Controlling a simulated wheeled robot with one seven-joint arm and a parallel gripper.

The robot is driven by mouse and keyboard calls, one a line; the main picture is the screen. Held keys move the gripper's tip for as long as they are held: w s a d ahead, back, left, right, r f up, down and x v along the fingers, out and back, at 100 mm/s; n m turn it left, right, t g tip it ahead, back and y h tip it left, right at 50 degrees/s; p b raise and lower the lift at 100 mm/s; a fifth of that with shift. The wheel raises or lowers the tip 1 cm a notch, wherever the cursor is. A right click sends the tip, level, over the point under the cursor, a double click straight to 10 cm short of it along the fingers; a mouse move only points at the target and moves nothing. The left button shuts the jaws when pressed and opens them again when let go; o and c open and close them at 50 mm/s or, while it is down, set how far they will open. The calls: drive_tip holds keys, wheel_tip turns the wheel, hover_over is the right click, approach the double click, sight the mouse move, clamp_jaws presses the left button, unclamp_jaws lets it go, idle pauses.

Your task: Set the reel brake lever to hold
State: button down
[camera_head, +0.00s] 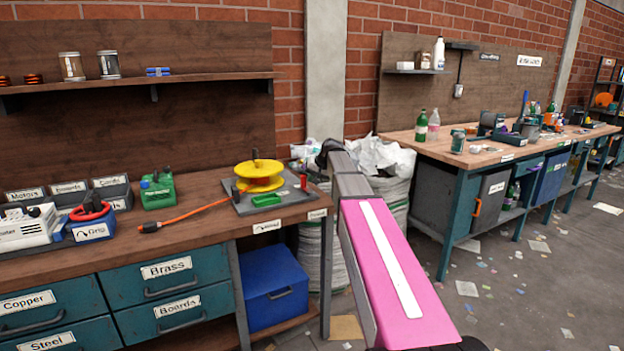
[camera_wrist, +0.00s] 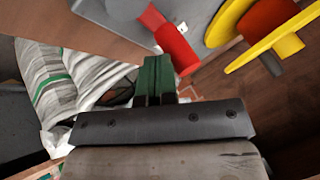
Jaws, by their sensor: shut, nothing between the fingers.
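The yellow cable reel (camera_head: 260,177) stands on a grey base plate (camera_head: 290,201) at the right end of the left bench; its yellow rim and dark orange core fill the upper right of the wrist view (camera_wrist: 262,45). A small red part (camera_head: 303,183), apparently the brake lever, stands at the plate's right side. In the wrist view a red grip (camera_wrist: 172,42) on a grey mount shows beside the fingertips. My gripper (camera_wrist: 157,66) has its green fingers shut and empty, close to the left of the red grip; I cannot tell whether they touch. The lever's markings are not readable.
An orange cable with a black plug (camera_head: 150,226) lies across the bench. A green block (camera_head: 267,199) sits on the plate's front. White sacks (camera_head: 385,170) stand between this bench and the right workbench (camera_head: 460,158). A green canister (camera_head: 157,190) stands further left.

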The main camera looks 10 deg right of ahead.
sight(304, 188)
drive_tip(key=shift+a+n, duration=0.15)
drive_tip(key=shift+n, duration=0.25)
drive_tip(key=shift+w+a+n+g+y, duration=0.15)
drive_tip(key=shift+a+n+g+y, duration=0.2)
drive_tip(key=shift+n+g+y, duration=0.4)
drive_tip(key=n, duration=0.1)
drive_tip(key=a+n+g, duration=0.1)
drive_tip(key=n, duration=0.1)
drive_tip(key=shift+y, duration=0.35)
drive_tip(key=n+g, duration=0.1)
drive_tip(key=a+n+g, duration=0.1)
drive_tip(key=n, duration=0.1)
drive_tip(key=shift+s+a, duration=0.1)
drive_tip(key=shift+s, duration=0.15)
drive_tip(key=shift+s+a+y, duration=0.2)
drive_tip(key=shift+s+y, duration=0.05)
drive_tip(key=shift+y, duration=0.05)
drive_tip(key=shift+a, duration=0.1)
